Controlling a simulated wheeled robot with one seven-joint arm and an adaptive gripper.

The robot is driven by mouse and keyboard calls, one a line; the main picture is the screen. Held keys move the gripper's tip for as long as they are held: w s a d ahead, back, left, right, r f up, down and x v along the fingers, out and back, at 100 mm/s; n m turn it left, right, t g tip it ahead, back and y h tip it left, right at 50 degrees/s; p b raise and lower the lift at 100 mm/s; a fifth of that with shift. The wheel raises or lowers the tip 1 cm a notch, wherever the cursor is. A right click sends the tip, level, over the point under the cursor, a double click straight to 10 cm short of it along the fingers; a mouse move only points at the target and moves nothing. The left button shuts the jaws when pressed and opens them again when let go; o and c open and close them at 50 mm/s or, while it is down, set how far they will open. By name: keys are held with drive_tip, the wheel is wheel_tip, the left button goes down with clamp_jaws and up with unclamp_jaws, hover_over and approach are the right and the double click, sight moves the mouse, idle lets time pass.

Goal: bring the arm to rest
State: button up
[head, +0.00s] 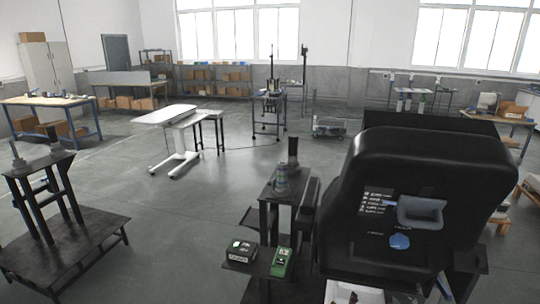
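My gripper is not in the head view, and I cannot make out any part of my arm for certain. Whether it is open or shut, and whether it holds anything, is hidden from me.
A large black machine casing (432,165) fills the near right. Beside it a dark stand (249,261) bears a black box (242,252) and a green device (281,262). A dark frame on a platform (70,245) stands left. A white table (165,115) stands mid-room. The grey floor (185,225) between is clear.

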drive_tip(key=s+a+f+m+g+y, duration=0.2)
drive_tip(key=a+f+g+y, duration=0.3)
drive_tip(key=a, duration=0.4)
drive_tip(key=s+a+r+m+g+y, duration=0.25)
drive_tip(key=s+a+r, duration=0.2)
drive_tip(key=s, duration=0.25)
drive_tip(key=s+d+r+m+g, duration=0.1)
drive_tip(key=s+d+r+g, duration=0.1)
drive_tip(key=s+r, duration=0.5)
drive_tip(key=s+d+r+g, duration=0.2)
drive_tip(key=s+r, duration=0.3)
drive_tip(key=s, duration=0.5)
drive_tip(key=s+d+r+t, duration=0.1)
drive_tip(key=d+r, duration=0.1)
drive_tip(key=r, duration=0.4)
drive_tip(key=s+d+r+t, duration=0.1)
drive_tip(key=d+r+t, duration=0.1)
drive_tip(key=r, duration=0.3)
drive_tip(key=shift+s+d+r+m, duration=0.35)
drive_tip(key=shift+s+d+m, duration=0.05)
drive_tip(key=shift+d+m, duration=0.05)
